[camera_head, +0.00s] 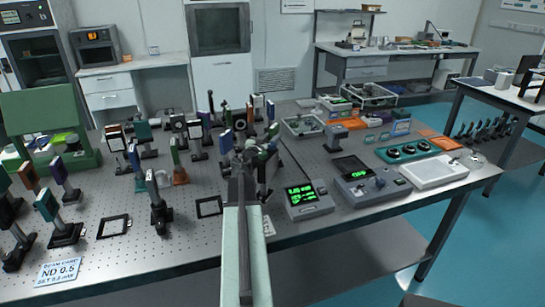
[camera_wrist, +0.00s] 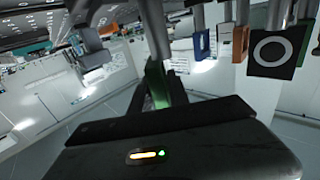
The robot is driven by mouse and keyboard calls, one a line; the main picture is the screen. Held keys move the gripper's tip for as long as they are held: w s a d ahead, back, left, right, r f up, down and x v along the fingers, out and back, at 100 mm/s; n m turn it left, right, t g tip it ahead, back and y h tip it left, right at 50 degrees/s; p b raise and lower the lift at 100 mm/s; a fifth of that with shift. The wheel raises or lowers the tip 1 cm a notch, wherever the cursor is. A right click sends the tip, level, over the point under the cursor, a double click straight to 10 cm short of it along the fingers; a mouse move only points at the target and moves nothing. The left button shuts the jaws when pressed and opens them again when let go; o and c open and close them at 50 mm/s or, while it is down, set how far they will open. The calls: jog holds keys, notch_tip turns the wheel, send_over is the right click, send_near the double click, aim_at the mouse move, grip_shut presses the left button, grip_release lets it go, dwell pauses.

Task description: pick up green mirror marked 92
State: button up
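No number 92 is legible in either view, so I cannot tell which part is the green mirror marked 92. A teal-green plate on a dark post (camera_head: 47,205) stands at the near left of the table in the head view. Another green-faced plate (camera_head: 135,158) stands farther back, left of centre. My gripper (camera_head: 258,152) is over the table's middle, among dark posts, and partly merges with them. Its fingers are too small and dark there to show open or shut. No held part is clear in the wrist view.
The perforated optical table (camera_head: 190,235) carries several posted optics. Two meters with green digits (camera_head: 308,197) (camera_head: 368,182) stand right of my arm. The wrist view shows a dark ring plate (camera_wrist: 272,50).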

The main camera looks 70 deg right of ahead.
grip_shut()
dwell(1.3)
jog(key=shift+r, duration=0.1)
